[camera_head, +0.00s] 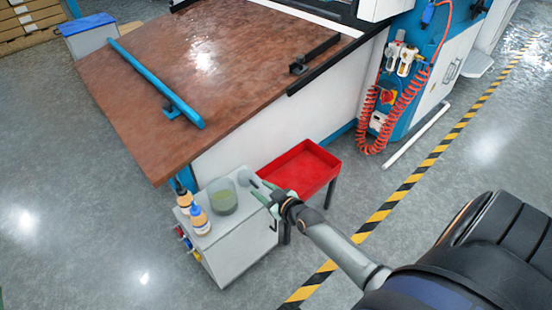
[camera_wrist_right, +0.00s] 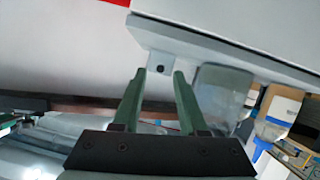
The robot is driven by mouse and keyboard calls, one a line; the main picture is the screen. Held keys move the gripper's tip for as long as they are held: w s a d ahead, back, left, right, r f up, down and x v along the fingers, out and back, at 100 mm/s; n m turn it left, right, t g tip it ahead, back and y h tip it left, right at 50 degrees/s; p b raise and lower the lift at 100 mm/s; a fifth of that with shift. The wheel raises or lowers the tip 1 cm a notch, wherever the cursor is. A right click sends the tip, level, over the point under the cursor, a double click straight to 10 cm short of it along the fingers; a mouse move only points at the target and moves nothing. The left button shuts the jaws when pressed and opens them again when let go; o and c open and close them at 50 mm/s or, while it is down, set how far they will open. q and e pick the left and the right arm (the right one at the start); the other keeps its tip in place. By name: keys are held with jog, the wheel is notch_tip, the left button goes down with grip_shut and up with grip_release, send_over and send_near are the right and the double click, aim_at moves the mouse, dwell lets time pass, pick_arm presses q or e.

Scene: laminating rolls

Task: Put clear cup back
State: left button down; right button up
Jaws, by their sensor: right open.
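The clear cup (camera_head: 222,197) stands upright on top of a small light-grey cabinet (camera_head: 238,262). It looks greenish and see-through. My right gripper (camera_head: 258,187) is just to the right of the cup, at the cabinet's right side. Whether a finger touches the cup cannot be told. My left gripper is not in view.
A red tray table (camera_head: 303,169) is close behind my right gripper. A large brown worktable (camera_head: 205,75) overhangs behind the cabinet. Open floor lies left.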

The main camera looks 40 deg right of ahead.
jog(key=p+v, duration=0.3)
jog(key=v, duration=0.5)
jog(key=a+r+n+t+y, duration=0.25)
jog(key=a+r, duration=0.25)
jog(key=r, duration=0.5)
jog(key=a+r+n+t+y, duration=0.1)
jog(key=a+r+t, duration=0.3)
jog(key=r, duration=0.7)
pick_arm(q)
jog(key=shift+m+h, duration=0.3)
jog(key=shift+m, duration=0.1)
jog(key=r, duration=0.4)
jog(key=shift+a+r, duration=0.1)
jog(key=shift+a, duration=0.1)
pick_arm(e)
jog(key=s+a+r+n+t+y, duration=0.1)
jog(key=s+a+r+n+y, duration=0.2)
jog(key=r, duration=0.8)
jog(key=s+a+r+n+t+y, duration=0.1)
jog(key=s+a+r+n+y, duration=0.3)
jog(key=s+a+r+y, duration=0.3)
notch_tip(320, 180, up, 5)
jog(key=s+y, duration=0.2)
jog(key=s, duration=0.1)
jog(key=shift+f, duration=0.1)
